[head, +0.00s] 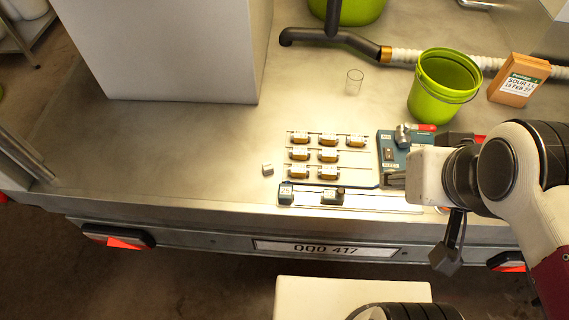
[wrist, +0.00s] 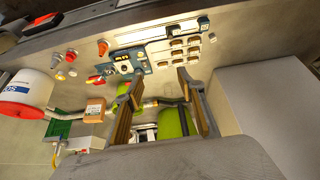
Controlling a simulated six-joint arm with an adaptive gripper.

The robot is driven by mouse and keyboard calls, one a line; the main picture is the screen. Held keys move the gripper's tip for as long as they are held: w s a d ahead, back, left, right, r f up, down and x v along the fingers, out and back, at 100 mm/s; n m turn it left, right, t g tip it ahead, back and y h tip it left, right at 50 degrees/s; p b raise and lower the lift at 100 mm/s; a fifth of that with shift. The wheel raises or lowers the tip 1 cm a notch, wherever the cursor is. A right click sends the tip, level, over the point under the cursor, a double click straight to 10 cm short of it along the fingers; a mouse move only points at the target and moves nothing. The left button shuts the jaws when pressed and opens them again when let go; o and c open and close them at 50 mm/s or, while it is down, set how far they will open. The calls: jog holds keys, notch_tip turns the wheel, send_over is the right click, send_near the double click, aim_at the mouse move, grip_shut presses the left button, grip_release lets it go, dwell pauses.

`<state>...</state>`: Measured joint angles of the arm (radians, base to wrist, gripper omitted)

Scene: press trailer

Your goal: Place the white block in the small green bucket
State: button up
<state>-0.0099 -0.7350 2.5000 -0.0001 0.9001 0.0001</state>
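The small white block (head: 267,170) lies on the metal counter, left of the panel of brass parts, in the head view. In the head view my arm hides much of the gripper, right of the block and in front of the bucket.
The panel (head: 328,158) holds several brass parts beside a blue unit (head: 388,149). A large white box (head: 165,50) stands at back left. The front left counter is clear.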

jog(key=f, duration=0.1)
jog(key=m+g+y, duration=0.4)
jog(key=m+g, duration=0.4)
jog(key=m, duration=0.2)
send_near(269, 166)
jog(key=s+f, duration=0.1)
jog(key=s+d+f, duration=0.1)
jog(key=s, duration=0.1)
jog(key=shift+s+f, duration=0.1)
jog(key=shift+s, duration=0.15)
jog(key=w+m, duration=0.1)
jog(key=w+a+r+m, duration=0.1)
jog(key=m, duration=0.1)
jog(key=shift+w+a+m+t, duration=0.2)
jog(key=shift+w+m+t, duration=0.1)
jog(key=shift+w+t, duration=0.1)
jog(key=shift+x, duration=1.35)
